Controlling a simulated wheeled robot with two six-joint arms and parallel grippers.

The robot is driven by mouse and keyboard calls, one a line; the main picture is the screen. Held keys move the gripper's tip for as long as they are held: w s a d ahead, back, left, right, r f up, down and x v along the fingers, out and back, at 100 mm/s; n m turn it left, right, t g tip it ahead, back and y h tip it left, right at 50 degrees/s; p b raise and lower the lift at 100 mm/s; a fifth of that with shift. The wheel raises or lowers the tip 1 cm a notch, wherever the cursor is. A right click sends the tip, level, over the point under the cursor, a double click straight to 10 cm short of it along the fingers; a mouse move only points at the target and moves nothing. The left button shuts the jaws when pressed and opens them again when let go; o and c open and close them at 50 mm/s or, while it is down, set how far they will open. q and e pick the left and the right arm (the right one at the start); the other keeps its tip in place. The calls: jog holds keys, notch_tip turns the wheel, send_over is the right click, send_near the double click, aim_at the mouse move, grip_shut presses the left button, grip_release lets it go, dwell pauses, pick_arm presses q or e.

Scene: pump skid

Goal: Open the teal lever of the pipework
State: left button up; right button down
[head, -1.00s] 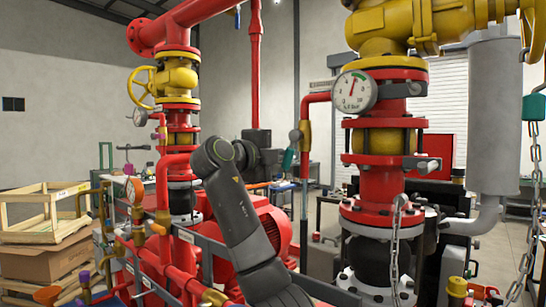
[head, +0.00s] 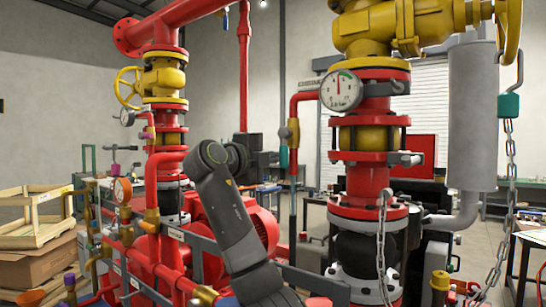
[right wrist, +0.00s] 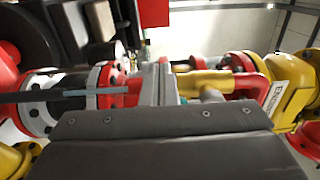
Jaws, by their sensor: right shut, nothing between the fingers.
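The teal lever (head: 283,157) hangs nearly straight down beside the vertical red pipe, just under a small brass valve (head: 291,132). In the right wrist view a brass valve body (right wrist: 205,83) lies just right of centre, with a small teal bit (right wrist: 211,95) by it. My right gripper (right wrist: 165,85) is shut and empty, close to this pipework; whether it touches the lever I cannot tell. In the head view my right forearm rises at centre and its wrist points away, left of the lever, hiding the fingers. My left gripper is not in view.
A pressure gauge (head: 342,90) and thick red pipework stand right of the lever. A red pump motor (head: 258,225) sits behind my arm. A chain with a teal block (head: 508,105) hangs at the right. A wooden crate (head: 35,215) stands at the left.

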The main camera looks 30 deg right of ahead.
jog(key=b+v, duration=0.2)
jog(key=v, duration=0.7)
dwell(0.6)
